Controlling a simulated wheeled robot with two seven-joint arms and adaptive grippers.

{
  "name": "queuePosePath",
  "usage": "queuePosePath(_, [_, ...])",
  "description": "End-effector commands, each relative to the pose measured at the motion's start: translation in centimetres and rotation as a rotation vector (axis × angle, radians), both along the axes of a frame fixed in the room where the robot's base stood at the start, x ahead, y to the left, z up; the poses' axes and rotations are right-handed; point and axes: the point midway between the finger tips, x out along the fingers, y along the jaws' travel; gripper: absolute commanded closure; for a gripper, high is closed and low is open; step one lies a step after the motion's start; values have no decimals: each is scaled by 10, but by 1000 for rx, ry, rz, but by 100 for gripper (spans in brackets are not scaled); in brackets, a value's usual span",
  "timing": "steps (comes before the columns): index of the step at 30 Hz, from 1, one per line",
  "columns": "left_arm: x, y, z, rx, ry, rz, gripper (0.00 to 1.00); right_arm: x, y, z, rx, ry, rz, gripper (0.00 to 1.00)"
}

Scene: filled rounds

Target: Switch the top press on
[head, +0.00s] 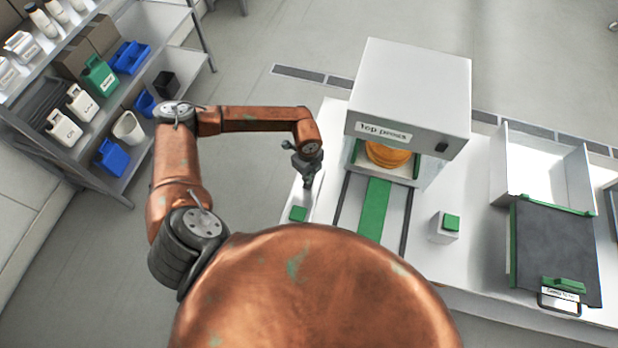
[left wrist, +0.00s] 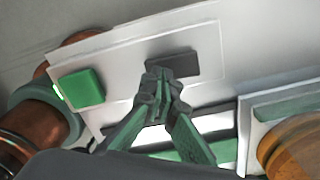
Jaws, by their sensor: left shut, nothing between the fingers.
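The top press (head: 415,85) is a white box with a "top press" label (head: 383,131) and a small black part (head: 442,147) on its front. A round orange stack (head: 388,156) sits inside its opening. To its left, a pale panel carries a green button (head: 298,214), also in the left wrist view (left wrist: 82,88), and a dark grey rectangular button (left wrist: 173,63). My left gripper (head: 308,178) is shut and empty, pointing down over this panel. In the left wrist view its fingertips (left wrist: 160,80) overlap the dark button's edge; I cannot tell if they touch. My right gripper is out of view.
A green strip (head: 375,208) between dark rails leads into the press. A small box with a green top (head: 446,226) stands right of it. A white tray (head: 540,170) and a dark board (head: 555,250) lie further right. A shelf (head: 120,170) stands at the left.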

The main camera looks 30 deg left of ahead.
Motion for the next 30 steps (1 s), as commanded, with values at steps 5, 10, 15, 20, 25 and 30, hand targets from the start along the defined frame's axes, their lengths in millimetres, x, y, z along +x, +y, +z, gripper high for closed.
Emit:
queuePosePath(5, [0,0,17,0,1,0,100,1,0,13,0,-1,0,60])
queuePosePath(10, [0,0,30,-1,0,0,100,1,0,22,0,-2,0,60])
queuePosePath(15, [0,0,43,-1,0,0,100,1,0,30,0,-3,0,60])
queuePosePath(20, [0,0,54,0,1,0,100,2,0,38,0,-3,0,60])
queuePosePath(25, [-1,0,56,0,1,0,100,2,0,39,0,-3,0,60])
queuePosePath(30, [-1,0,55,0,1,0,100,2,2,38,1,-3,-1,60])
